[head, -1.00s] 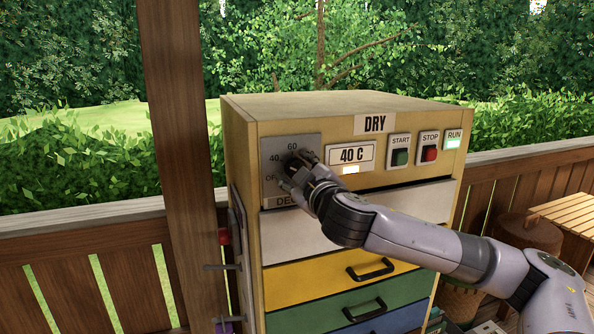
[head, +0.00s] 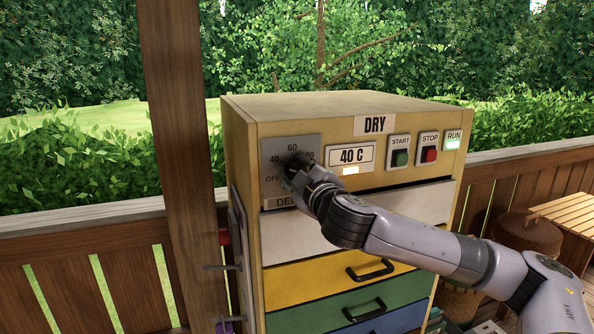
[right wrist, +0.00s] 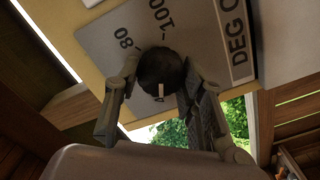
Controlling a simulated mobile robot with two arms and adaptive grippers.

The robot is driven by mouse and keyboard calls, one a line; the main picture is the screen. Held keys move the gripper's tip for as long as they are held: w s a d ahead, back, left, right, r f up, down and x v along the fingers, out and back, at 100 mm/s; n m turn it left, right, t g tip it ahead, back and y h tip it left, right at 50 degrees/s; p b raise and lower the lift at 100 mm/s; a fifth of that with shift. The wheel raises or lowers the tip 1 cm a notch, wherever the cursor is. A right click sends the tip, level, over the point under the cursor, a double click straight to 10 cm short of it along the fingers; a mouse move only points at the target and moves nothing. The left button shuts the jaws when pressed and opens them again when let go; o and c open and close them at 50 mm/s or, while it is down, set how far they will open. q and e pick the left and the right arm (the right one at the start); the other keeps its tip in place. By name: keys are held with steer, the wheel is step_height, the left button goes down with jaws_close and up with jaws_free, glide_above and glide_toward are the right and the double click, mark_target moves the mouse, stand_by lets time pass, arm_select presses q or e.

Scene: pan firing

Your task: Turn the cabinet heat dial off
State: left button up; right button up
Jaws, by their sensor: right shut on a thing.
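The drying cabinet (head: 340,106) stands in the middle of the head view. The display (head: 351,155) reads 40 C. The round black dial knob (right wrist: 161,69) shows in the right wrist view with a pale mark on its face. My right gripper (head: 292,168) is at the dial, shut on the knob, with one finger on each side in the right wrist view (right wrist: 161,88). The gripper hides most of the knob in the head view. My left gripper is out of view.
Right of the display are a green START button (head: 400,158), a red STOP button (head: 429,154) and a lit RUN lamp (head: 453,143). Drawers with handles (head: 371,270) lie below my right arm. A wooden post (head: 183,130) stands close on the left.

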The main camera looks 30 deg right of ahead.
steer(key=n+p, duration=0.2)
steer(key=n, duration=0.3)
steer(key=n+p, duration=0.2)
steer(key=n, duration=0.3)
steer(key=shift+f+p, duration=0.15)
steer(key=shift+p, duration=0.25)
steer(key=shift+n, duration=0.5)
steer(key=o, duration=1.1)
steer(key=shift+o, duration=0.2)
steer(key=v, duration=0.7)
steer(key=shift+s, duration=0.25)
